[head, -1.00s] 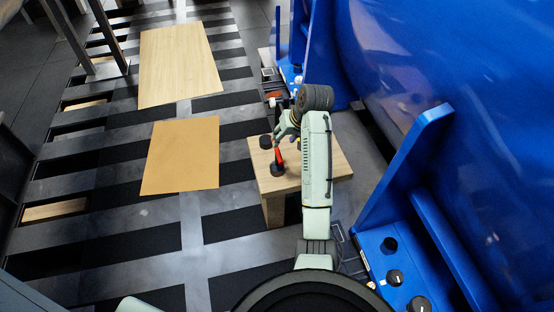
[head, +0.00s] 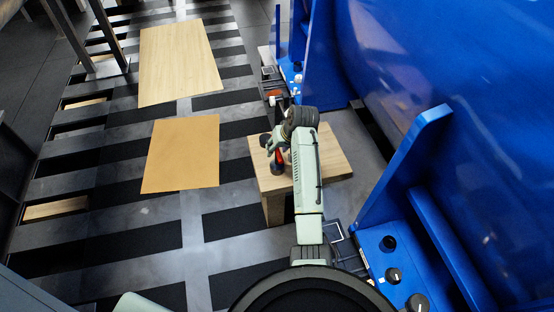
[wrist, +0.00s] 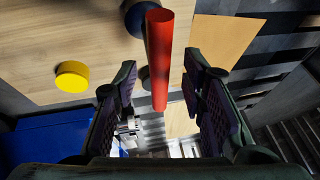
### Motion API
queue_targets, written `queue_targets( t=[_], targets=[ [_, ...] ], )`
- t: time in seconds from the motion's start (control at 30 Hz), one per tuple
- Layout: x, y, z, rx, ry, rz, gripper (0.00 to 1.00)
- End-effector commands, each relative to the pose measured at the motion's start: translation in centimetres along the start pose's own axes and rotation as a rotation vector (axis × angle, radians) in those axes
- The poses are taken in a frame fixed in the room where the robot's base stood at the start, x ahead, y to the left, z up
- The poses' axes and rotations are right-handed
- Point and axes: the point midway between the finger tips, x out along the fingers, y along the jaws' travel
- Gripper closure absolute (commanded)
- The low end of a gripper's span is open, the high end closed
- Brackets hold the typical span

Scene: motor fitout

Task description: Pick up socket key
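A red rod-like handle (wrist: 160,58) shows in the wrist view, with a dark round part (wrist: 138,18) beside its upper end; I take it for the socket key. In the head view its red part (head: 278,158) stands over the small wooden table, partly hidden by my arm. My gripper (wrist: 163,105) is open, one finger on each side of the red handle's lower end in the picture. Gaps show between handle and both fingers. In the head view my gripper (head: 273,146) is right at the red piece, its tips hard to make out.
The small wooden table (head: 328,158) holds the piece. A yellow disc (wrist: 72,77) lies on wood at the left in the wrist view. A large blue housing (head: 450,80) with flanges and knobs rises close on the right. Two flat boards (head: 180,160) lie on the slatted floor at left.

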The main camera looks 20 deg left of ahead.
Motion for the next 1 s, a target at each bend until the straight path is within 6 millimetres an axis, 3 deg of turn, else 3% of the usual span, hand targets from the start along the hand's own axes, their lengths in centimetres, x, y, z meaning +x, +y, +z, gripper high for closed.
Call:
queue_targets(
  t=[0.53, 1.0],
  targets=[
    [-0.05, -0.01, -0.03, 0.0, 0.0, 0.0, 1.0],
    [-0.14, -0.05, -0.13, -0.001, 0.003, -0.001, 1.0]
  ],
)
